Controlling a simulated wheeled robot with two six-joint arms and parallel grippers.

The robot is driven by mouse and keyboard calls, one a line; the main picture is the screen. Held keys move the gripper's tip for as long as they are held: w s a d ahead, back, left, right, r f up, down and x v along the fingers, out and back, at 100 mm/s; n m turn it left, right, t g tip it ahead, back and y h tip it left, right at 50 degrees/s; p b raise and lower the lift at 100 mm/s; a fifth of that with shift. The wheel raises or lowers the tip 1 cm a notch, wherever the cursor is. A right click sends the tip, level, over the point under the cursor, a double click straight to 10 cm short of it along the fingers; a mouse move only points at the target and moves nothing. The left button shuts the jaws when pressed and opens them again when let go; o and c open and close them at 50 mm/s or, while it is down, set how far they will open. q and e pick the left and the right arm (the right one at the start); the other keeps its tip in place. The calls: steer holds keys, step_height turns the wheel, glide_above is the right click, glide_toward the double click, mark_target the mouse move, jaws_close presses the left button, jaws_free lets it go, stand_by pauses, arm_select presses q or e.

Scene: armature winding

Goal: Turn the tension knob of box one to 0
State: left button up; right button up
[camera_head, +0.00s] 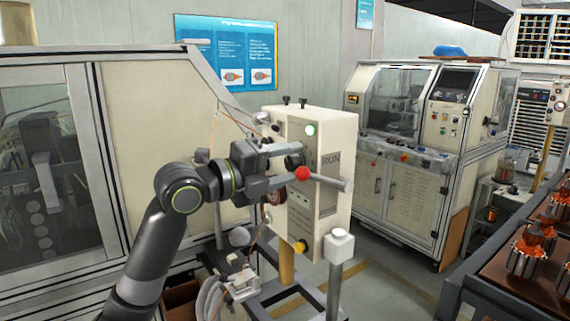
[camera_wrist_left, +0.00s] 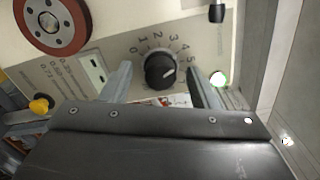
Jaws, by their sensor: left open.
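Box one appears to be the cream box (camera_head: 337,135) marked RUN in the head view. The knob's white mark points to the upper right, near 5. My left gripper (camera_wrist_left: 160,82) is open, with one finger on each side of the knob and visible gaps between. In the head view my left gripper (camera_head: 284,172) is at the box's left face, and hides the knob there. My right gripper is not in view.
A green lamp (camera_wrist_left: 218,79), a red-rimmed disc (camera_wrist_left: 75,20) and a yellow button (camera_wrist_left: 40,105) sit around the knob. A large machine (camera_head: 405,195) stands behind, and a table with copper-wound parts (camera_head: 525,255) is at right.

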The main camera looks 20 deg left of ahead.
arm_select(q)
steer(key=shift+c, duration=0.4)
steer(key=c, duration=0.9)
